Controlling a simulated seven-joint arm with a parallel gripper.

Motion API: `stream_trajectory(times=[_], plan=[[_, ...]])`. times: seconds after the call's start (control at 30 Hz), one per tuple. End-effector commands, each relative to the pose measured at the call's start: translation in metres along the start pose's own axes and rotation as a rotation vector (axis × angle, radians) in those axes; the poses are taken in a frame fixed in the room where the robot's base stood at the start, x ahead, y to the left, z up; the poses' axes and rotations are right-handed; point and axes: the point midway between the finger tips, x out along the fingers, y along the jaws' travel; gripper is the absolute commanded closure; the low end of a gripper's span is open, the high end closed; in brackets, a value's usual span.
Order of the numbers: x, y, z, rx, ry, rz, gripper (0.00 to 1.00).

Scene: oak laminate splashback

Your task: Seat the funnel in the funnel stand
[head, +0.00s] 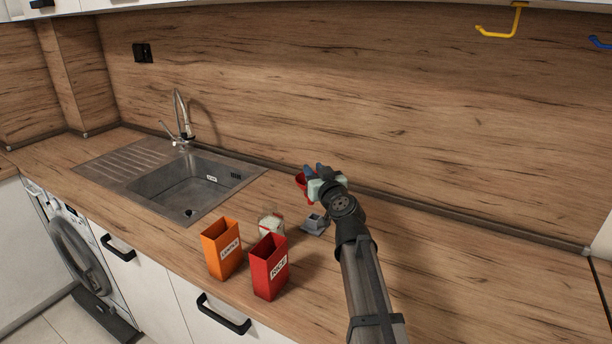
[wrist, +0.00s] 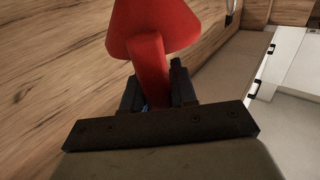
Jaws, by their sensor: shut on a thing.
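The red funnel (head: 300,181) is held by my gripper (head: 312,177) above the counter, near the back. In the wrist view the funnel (wrist: 146,62) has its wide cone at the top and a narrower red part running down between the dark fingers of my gripper (wrist: 156,90). My gripper is shut on that narrower part. A small grey block-like stand (head: 314,224), seemingly the funnel stand, sits on the counter below and just right of the funnel in the head view. The funnel is apart from it. The stand does not show in the wrist view.
A clear jar (head: 270,225) stands left of the grey stand. A red box labelled RICE (head: 269,268) and an orange labelled box (head: 221,250) stand toward the front edge. A sink (head: 188,184) is farther left. The counter (head: 470,290) right of my arm is clear.

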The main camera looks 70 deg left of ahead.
Motion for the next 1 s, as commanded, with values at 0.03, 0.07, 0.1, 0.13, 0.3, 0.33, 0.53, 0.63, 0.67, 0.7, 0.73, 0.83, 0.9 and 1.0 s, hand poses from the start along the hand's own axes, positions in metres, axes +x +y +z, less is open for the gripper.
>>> stream_trajectory(times=[0.03, 0.07, 0.1, 0.13, 0.3, 0.33, 0.53, 0.63, 0.67, 0.7, 0.73, 0.83, 0.9, 1.0], plan=[[0.0, 0.003, -0.003, -0.001, 0.001, 0.013, 1.0], [0.0, 0.004, -0.003, -0.002, 0.001, 0.02, 1.0], [0.0, 0.006, -0.004, -0.001, 0.001, 0.028, 1.0], [0.0, 0.007, -0.005, -0.002, 0.001, 0.034, 1.0], [0.0, 0.01, -0.005, 0.001, 0.001, 0.049, 1.0], [0.0, 0.01, -0.004, 0.001, 0.0, 0.049, 1.0], [0.0, 0.01, 0.008, 0.0, -0.001, 0.049, 1.0], [0.0, 0.01, 0.015, 0.0, -0.001, 0.049, 1.0], [-0.001, 0.01, 0.018, 0.0, -0.001, 0.049, 1.0], [-0.001, 0.01, 0.02, 0.001, -0.001, 0.049, 1.0], [0.0, 0.01, 0.023, 0.0, -0.001, 0.049, 1.0], [0.0, 0.01, 0.03, 0.0, -0.001, 0.049, 1.0], [0.0, 0.01, 0.034, 0.001, 0.0, 0.049, 1.0], [0.0, 0.01, 0.038, 0.001, 0.0, 0.049, 1.0]])
